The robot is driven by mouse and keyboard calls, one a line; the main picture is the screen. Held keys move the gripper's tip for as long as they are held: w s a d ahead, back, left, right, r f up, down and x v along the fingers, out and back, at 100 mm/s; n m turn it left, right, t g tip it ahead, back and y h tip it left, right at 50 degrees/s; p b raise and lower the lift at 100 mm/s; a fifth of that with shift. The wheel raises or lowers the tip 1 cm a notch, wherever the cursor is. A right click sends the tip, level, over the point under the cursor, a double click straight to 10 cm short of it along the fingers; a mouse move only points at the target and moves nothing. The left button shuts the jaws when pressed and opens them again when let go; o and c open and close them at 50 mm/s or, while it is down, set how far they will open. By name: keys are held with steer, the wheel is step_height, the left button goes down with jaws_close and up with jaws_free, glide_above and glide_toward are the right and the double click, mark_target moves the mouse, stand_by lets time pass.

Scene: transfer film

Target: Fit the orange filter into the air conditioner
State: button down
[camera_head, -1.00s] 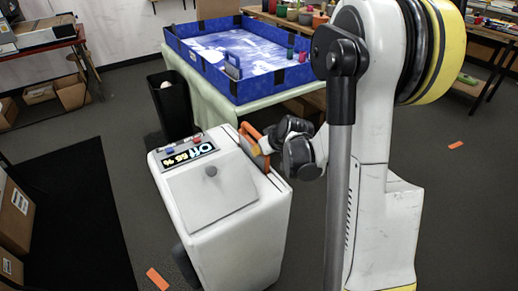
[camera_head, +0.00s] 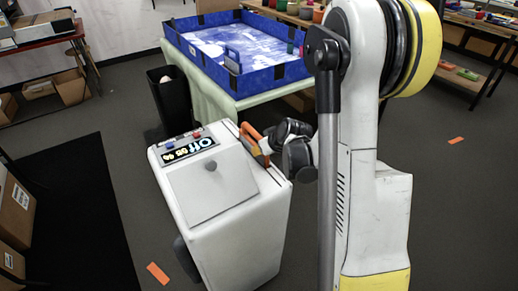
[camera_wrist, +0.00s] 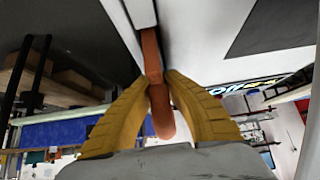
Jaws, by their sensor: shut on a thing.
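The air conditioner (camera_head: 235,232) is a white box with a grey front panel, a lit display and a slot along its right top edge. In the wrist view its white surface (camera_wrist: 205,40) fills the top. The orange filter (camera_head: 251,132) stands at that slot, its upper part showing above the top; its lower part is hidden. My gripper (camera_head: 266,144) is at the right of the air conditioner. In the wrist view the yellow fingers of my gripper (camera_wrist: 162,98) are shut on the orange filter (camera_wrist: 152,55), which reaches up into a dark gap between white surfaces.
A table with a blue-walled tray (camera_head: 270,84) stands behind the air conditioner. A black bin (camera_head: 171,98) is behind it to the left. Cardboard boxes (camera_head: 14,215) lie at the far left.

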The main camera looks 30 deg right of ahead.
steer(key=shift+f, duration=0.85)
steer(key=c, duration=1.5)
jaws_free()
steer(key=shift+c, duration=0.2)
steer(key=shift+s+r, duration=0.1)
steer(key=v, duration=1.1)
steer(key=shift+s+r, duration=0.25)
steer(key=shift+r, duration=0.05)
steer(key=s+a+r, duration=0.4)
steer(key=s+a, duration=0.3)
steer(key=a, duration=0.2)
steer(key=s+a+r+g, duration=0.1)
steer(key=s+a+r, duration=0.3)
steer(key=s+a, duration=0.4)
steer(key=shift+s+a+r, duration=0.2)
steer(key=shift+a+r, duration=0.2)
steer(key=shift+a, duration=0.4)
